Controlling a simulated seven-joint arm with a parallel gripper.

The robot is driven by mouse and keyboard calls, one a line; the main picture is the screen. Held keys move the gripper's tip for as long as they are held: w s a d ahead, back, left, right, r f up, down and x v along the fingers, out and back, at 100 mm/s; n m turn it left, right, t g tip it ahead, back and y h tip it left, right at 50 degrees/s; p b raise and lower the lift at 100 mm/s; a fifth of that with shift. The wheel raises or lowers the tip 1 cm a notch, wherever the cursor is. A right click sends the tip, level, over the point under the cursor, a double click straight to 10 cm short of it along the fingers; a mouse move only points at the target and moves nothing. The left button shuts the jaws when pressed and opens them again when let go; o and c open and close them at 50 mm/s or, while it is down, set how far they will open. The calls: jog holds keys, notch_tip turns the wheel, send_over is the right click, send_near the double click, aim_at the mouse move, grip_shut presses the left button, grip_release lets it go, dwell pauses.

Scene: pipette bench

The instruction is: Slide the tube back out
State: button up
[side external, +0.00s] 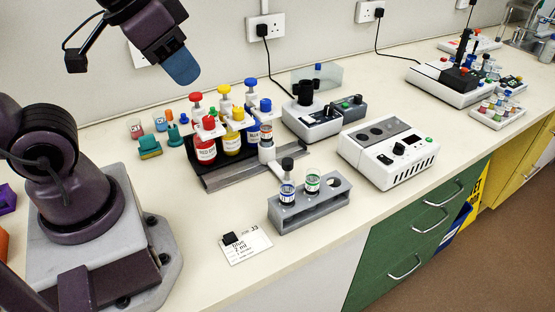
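A grey rack (312,208) stands near the front of the bench. A tube with a blue-marked label and black cap (287,185) stands upright in its left part. A tube with a green-marked label (312,182) stands beside it. Another small tube with an orange and blue band (266,134) stands upright on a white holder (266,153) by the grey rail. My gripper (183,70) hangs high at the upper left, well apart from all the tubes. Its blue fingertips overlap from this side, so its opening is hidden. Nothing shows between them.
Red, yellow and blue bottles (231,138) stand in a row behind the grey rail (250,168). A white device (388,152) with a dial sits right of the rack. A card (246,247) reading "blue 2 ml" lies in front.

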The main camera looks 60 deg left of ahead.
jog(key=o, duration=0.3)
jog(key=w+f+g, duration=0.1)
jog(key=w+f, duration=0.1)
jog(key=w+a+f+g, duration=0.1)
jog(key=w+f, duration=0.1)
jog(key=w, duration=0.1)
jog(key=w+f+n+g, duration=0.1)
jog(key=w+f+g, duration=0.1)
jog(key=w, duration=0.1)
jog(key=shift+a+f, duration=0.15)
jog(key=shift+a, duration=0.15)
jog(key=shift+o, duration=0.2)
jog(key=n+g, duration=0.1)
jog(key=n, duration=0.3)
send_over(288, 161)
jog(key=shift+f, duration=5.45)
notch_tip(288, 161, down, 12)
jog(key=shift+r, duration=0.1)
